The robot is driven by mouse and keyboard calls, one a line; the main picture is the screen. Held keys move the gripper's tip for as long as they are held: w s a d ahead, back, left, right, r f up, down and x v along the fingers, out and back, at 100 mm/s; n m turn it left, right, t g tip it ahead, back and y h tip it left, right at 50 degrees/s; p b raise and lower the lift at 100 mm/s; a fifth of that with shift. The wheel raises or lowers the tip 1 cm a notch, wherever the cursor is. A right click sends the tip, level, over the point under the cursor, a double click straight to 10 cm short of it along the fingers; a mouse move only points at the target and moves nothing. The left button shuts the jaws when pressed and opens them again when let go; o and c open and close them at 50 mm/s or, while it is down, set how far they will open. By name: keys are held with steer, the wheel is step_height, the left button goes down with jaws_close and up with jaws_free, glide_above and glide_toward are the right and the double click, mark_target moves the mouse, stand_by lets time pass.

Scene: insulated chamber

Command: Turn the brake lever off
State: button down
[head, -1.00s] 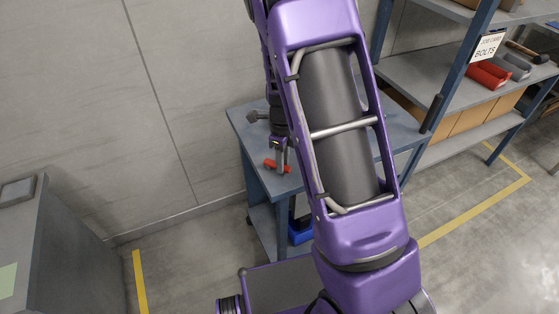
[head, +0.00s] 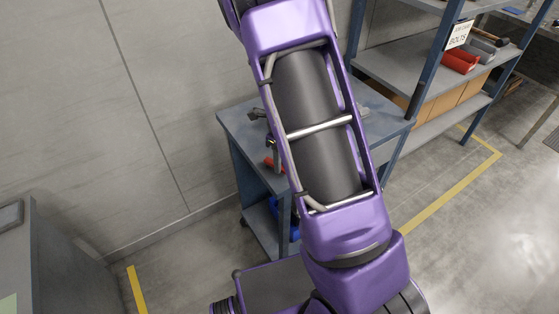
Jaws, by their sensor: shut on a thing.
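A small red handle (head: 269,162), which looks like the brake lever, shows at the near left of the blue-grey cart's top (head: 236,122). My purple arm covers part of it, so its full shape and angle are hidden. My gripper (head: 275,157) is at the red handle, mostly hidden behind my arm. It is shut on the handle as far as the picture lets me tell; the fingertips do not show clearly.
A grey metal piece (head: 257,114) lies on the cart's top. A shelf unit (head: 440,75) with red bins (head: 459,61) stands at the right. A grey cabinet (head: 50,265) is at the lower left. Open floor with yellow lines (head: 450,193) lies right of the cart.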

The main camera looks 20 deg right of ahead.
mark_target(276, 176)
steer(key=shift+s+a+m, duration=0.15)
steer(key=shift+a+m, duration=0.25)
steer(key=shift+m, duration=0.65)
steer(key=shift+s+a+m, duration=0.15)
steer(key=shift+a+m, duration=0.25)
steer(key=shift+m, duration=0.65)
steer(key=c, duration=0.7)
jaws_free()
step_height(276, 176, up, 18)
steer(key=shift+f, duration=0.25)
